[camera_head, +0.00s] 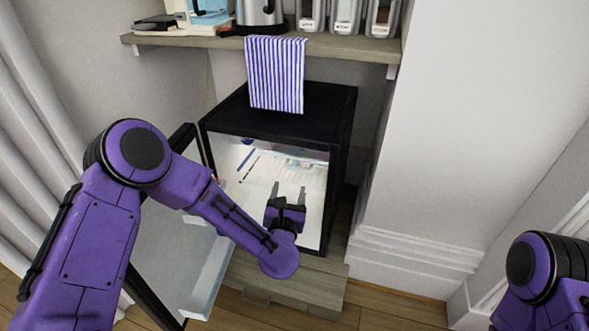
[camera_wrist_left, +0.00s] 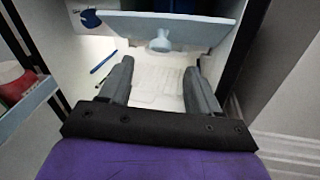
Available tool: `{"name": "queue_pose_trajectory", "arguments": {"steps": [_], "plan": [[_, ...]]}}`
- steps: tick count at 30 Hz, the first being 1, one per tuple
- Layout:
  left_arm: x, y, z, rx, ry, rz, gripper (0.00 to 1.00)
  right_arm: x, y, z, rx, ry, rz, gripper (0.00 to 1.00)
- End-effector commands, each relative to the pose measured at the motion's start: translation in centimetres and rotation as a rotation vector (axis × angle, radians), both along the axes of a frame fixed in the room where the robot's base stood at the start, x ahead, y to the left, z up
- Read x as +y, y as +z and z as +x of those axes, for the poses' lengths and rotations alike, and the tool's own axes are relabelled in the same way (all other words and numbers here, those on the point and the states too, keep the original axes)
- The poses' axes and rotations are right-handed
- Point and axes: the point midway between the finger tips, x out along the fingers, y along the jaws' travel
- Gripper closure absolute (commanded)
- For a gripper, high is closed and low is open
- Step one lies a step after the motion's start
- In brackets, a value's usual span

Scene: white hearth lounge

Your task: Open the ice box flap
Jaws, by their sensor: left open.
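The ice box flap (camera_wrist_left: 205,32) is a pale blue panel with a round knob (camera_wrist_left: 160,41) at its middle, across the top of the left wrist view. It lies inside a black mini fridge (camera_head: 347,125); its exact tilt is unclear. In the head view the flap is not clearly visible. My left gripper (camera_head: 289,192) is open and empty at the fridge opening. Its two fingers (camera_wrist_left: 158,82) point inward, apart from the knob, which shows beyond and between them. My right gripper is out of view; only part of my right arm shows at the lower right.
The fridge door (camera_head: 172,262) stands open to the left, behind my left arm. A striped towel (camera_head: 276,75) hangs over the fridge top. A shelf (camera_head: 345,48) above holds a kettle (camera_head: 260,14) and canisters. A wall (camera_head: 470,130) rises at right.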

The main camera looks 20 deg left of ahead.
Motion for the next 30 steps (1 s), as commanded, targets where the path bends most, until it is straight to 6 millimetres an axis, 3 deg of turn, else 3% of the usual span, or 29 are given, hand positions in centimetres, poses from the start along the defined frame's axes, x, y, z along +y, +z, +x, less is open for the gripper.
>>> {"name": "queue_pose_trajectory", "arguments": {"steps": [6, 12, 22, 23, 28, 30], "plan": [[0.6, -0.3, 5.0, -0.005, -0.002, 0.0, 0.38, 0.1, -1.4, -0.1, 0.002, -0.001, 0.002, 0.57], [1.2, -0.3, 8.2, -0.003, -0.002, 0.0, 0.38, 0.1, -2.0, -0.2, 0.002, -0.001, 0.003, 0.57], [1.5, -0.1, 9.0, -0.001, -0.001, 0.002, 0.38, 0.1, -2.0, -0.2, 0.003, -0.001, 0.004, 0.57], [1.5, -0.1, 9.0, -0.002, -0.001, 0.002, 0.41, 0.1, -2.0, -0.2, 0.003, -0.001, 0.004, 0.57], [1.5, -0.1, 8.9, -0.003, 0.0, 0.002, 0.96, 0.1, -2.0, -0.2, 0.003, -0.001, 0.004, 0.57], [1.5, -0.1, 8.9, -0.003, 0.0, 0.002, 1.0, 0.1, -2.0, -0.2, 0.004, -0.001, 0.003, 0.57]]}}
